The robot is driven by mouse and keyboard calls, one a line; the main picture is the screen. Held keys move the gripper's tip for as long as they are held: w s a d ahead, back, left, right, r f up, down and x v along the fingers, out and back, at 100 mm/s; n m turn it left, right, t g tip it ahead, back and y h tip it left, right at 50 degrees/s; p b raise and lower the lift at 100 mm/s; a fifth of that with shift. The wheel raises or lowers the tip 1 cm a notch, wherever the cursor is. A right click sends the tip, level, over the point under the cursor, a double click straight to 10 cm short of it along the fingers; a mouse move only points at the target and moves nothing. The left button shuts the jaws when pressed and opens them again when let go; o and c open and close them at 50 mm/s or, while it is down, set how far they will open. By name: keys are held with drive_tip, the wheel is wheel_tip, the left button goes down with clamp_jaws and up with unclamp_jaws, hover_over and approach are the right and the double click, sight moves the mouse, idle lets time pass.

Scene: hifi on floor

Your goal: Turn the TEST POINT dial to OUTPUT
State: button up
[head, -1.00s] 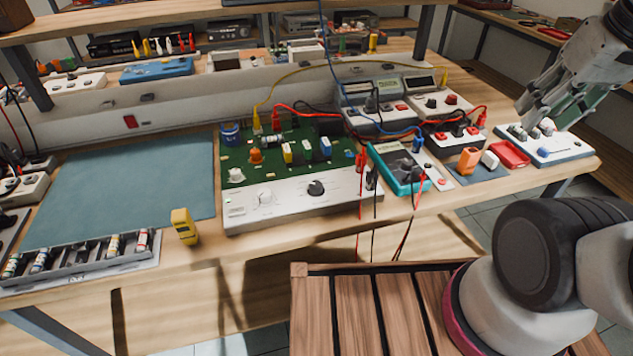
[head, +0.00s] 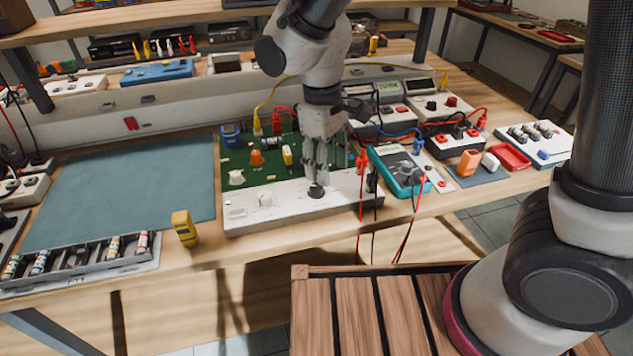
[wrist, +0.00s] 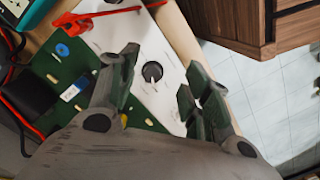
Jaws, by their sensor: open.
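The black dial (head: 316,191) sits on the white front panel (head: 285,206) of the green circuit board unit. In the wrist view the dial (wrist: 152,71) shows as a round black knob with a pointer on top. Its labels are too small to read, so I cannot tell its setting. My gripper (head: 317,180) points down over the dial. In the wrist view my gripper (wrist: 163,72) is open, with the dial between its fingers in the picture. I cannot tell whether the fingers touch it.
Red and black test leads hang over the bench edge right of the panel, beside a teal multimeter (head: 399,170). The green board (head: 255,172) behind carries orange, white and yellow parts. A yellow block (head: 184,228) stands at the front left. The blue-green mat (head: 130,190) is clear.

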sight(316, 186)
drive_tip(key=shift+w+a+r+y, duration=0.25)
drive_tip(key=shift+w+a+y, duration=0.05)
drive_tip(key=shift+w+a, duration=0.65)
drive_tip(key=shift+t, duration=0.3)
wheel_tip(316, 186, down, 8)
drive_tip(key=shift+r, duration=0.2)
drive_tip(key=c, duration=1.1)
